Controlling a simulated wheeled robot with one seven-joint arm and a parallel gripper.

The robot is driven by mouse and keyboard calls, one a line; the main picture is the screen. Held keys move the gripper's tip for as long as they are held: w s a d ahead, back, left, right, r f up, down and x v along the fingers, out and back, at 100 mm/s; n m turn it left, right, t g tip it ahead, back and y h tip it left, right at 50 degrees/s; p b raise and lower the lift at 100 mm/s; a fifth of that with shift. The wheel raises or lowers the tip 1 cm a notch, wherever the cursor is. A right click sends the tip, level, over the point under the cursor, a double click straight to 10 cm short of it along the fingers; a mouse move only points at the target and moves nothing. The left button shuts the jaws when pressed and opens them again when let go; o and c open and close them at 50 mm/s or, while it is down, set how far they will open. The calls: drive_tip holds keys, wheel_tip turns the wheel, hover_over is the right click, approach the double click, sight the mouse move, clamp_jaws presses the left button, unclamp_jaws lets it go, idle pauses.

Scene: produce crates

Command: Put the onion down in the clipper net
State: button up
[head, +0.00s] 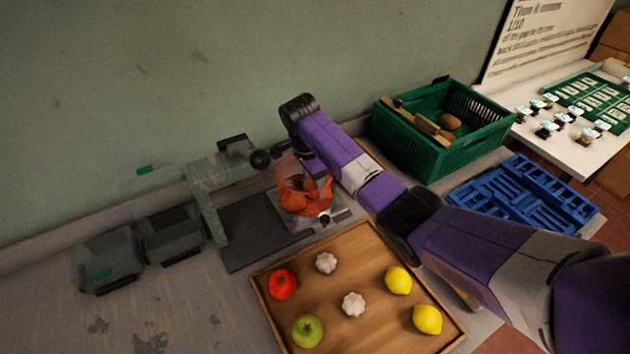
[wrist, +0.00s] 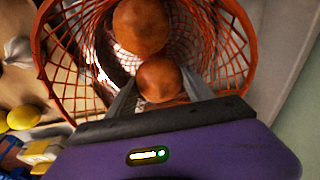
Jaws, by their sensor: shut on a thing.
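The clipper net (head: 303,203) is an orange-red mesh on a small metal stand at the back of the counter. In the wrist view its open rim (wrist: 247,45) rings the area in front of my gripper. My gripper (wrist: 162,88) is shut on a brown onion (wrist: 158,78), at or just inside the net's mouth. Another round brown onion (wrist: 140,26) shows farther into the net. I cannot tell whether the two onions touch. In the head view the fingers are largely hidden at the net.
A wooden tray (head: 262,300) with a tomato, a green fruit, garlic bulbs and lemons lies in front. A green crate (head: 430,158) stands at back right, beside a flat blue crate (head: 522,195). Dark bins (head: 110,262) and a greenish frame (head: 207,205) stand left of the net.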

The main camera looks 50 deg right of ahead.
drive_tip(key=shift+f, duration=0.6)
idle(0.9)
drive_tip(key=o, duration=1.6)
drive_tip(key=shift+c, duration=1.2)
drive_tip(key=shift+r+p, duration=2.7)
drive_tip(key=shift+r, duration=4.7)
